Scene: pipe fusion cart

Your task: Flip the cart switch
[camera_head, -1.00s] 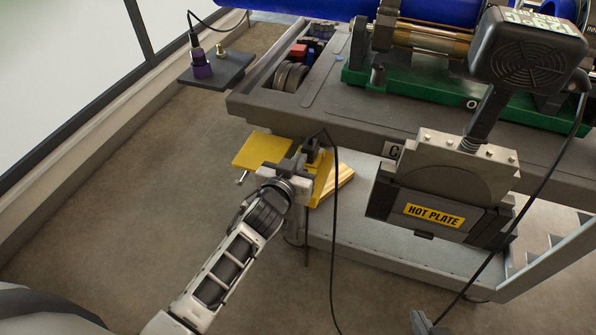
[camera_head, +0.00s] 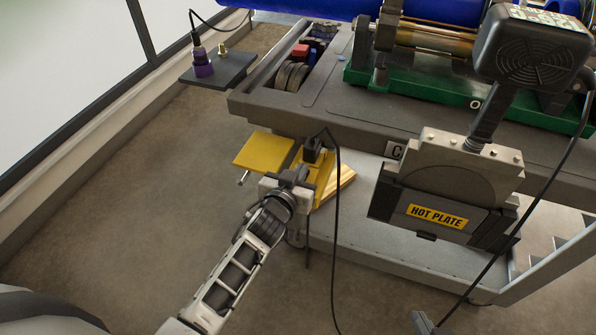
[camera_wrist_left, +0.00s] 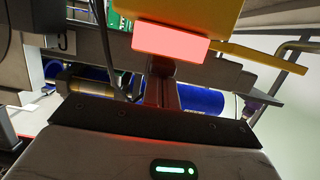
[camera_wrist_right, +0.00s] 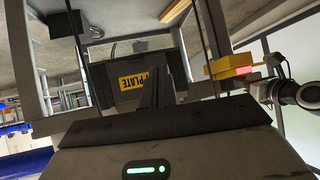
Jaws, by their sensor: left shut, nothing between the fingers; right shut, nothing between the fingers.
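The cart switch shows in the left wrist view as a yellow box (camera_wrist_left: 200,12) with a glowing pink-red block (camera_wrist_left: 171,38) on it. In the head view, the yellow box (camera_head: 327,172) hangs under the cart's near left corner with a flat yellow flap (camera_head: 264,150) out to its left. My left gripper (camera_head: 299,172) is shut and empty close in front of the box; its fingers (camera_wrist_left: 160,80) reach up to the red block, contact unclear. The box also shows in the right wrist view (camera_wrist_right: 230,62). My right gripper (camera_wrist_right: 157,82) is shut and empty, away from the switch.
The grey cart (camera_head: 330,118) fills the upper right. The hot plate (camera_head: 436,218) hangs on its near side, right of the switch. A black cable (camera_head: 336,225) hangs down beside the box. Open floor (camera_head: 120,210) lies to the left.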

